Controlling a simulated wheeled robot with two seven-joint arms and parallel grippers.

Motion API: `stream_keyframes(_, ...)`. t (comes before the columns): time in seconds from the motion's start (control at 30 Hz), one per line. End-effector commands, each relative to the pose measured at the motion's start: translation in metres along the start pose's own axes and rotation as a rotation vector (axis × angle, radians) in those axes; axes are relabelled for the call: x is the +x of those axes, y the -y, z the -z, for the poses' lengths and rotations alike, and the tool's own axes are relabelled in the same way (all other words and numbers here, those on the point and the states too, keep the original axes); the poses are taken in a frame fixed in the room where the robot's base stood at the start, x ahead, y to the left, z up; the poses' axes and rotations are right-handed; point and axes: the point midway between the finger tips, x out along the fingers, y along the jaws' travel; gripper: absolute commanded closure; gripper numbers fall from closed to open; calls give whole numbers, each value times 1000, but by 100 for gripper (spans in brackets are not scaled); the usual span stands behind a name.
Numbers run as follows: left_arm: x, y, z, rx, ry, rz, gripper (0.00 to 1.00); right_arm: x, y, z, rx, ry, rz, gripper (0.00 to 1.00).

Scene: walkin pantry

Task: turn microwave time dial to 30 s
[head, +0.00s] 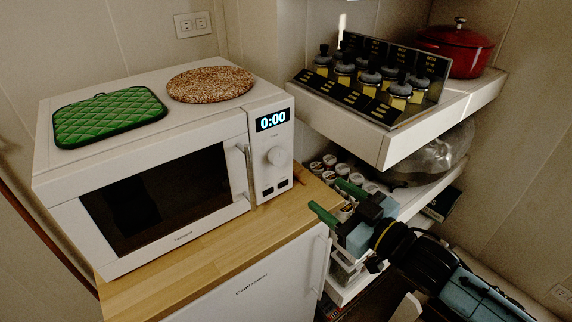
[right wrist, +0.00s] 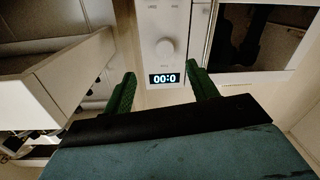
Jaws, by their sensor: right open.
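The white microwave (head: 70,215) stands on a wooden counter with its door closed. Its round white time dial (head: 277,156) is on the right panel, below a lit display (head: 272,120) that reads 0:00. My right gripper (head: 332,198) is open and empty, to the right of the dial and lower, apart from it. In the right wrist view the picture is upside down; the dial (right wrist: 165,48) and display (right wrist: 165,79) show between the two green fingers (right wrist: 160,88), some way beyond them. My left gripper is not in view.
A green pot holder (head: 108,115) and a round woven mat (head: 210,84) lie on the microwave. At right, a shelf (head: 400,150) with a rack of several jars (head: 370,76) and a red pot (head: 456,50) juts out above my right arm. Several small cups (head: 330,161) stand below.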

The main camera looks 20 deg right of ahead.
Motion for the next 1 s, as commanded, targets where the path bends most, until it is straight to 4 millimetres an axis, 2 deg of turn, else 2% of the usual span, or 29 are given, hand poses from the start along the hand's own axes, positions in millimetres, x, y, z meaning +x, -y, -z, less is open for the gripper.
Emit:
stream_keyframes(0.1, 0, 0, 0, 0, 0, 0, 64, 1, 4, 13, -4, -25, 13, 42)
stream_keyframes(0.27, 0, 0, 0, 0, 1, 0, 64, 14, 4, 14, -4, -28, 12, 42)
stream_keyframes(0.8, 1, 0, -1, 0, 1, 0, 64, 101, 5, 16, -4, -27, 12, 42)
stream_keyframes(1.0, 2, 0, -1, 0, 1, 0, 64, 124, 6, 16, -4, -25, 13, 42)
